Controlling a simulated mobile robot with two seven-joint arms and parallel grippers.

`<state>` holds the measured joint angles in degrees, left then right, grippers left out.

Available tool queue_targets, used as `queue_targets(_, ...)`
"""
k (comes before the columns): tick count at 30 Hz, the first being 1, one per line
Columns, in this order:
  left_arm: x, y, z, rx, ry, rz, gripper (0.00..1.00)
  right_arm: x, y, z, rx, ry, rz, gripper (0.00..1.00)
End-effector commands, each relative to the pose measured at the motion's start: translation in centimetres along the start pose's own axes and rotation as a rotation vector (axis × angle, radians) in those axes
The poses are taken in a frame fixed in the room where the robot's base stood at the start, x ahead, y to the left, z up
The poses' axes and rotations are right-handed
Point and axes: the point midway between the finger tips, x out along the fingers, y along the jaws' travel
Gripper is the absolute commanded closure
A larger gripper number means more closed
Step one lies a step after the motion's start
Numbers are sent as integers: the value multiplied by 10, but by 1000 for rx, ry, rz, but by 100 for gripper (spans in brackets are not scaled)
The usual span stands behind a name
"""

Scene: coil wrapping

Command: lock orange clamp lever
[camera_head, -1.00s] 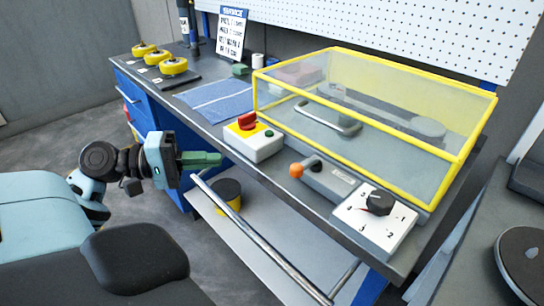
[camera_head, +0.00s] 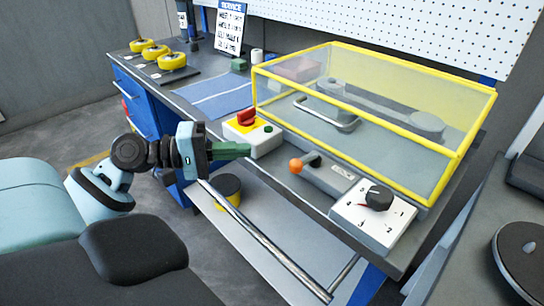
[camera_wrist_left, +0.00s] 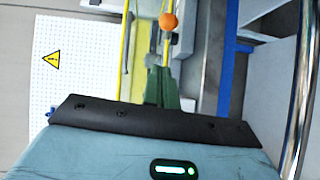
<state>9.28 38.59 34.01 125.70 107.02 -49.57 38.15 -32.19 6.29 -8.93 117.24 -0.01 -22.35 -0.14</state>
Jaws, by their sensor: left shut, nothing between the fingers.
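The orange clamp lever knob (camera_head: 296,166) sits at the left end of the grey clamp block (camera_head: 332,176), on a dark arm, on the bench's front part. My left gripper (camera_head: 246,149), with green fingers, is shut and empty. In the head view it is left of the knob, in front of the red-knobbed switch box, and apart from the lever. In the left wrist view the knob (camera_wrist_left: 168,21) shows just beyond the fingertips (camera_wrist_left: 160,64). My right gripper is out of view.
A switch box with a red knob (camera_head: 246,117) stands left of the clamp and a white dial box (camera_head: 374,212) right of it. A yellow-framed clear cover (camera_head: 375,120) stands behind. A metal rail (camera_head: 265,240) runs along the bench front.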

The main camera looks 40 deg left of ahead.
Motion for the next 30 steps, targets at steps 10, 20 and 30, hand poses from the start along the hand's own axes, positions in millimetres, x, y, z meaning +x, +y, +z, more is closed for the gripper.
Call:
queue_targets(10, 50, 2, 10, 2, -1, 1, 100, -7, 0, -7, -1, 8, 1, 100)
queue_targets(20, 67, 1, 28, 1, 1, 1, 100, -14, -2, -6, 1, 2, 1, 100)
queue_targets(30, 68, 0, 28, 1, 1, 0, 100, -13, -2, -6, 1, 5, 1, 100)
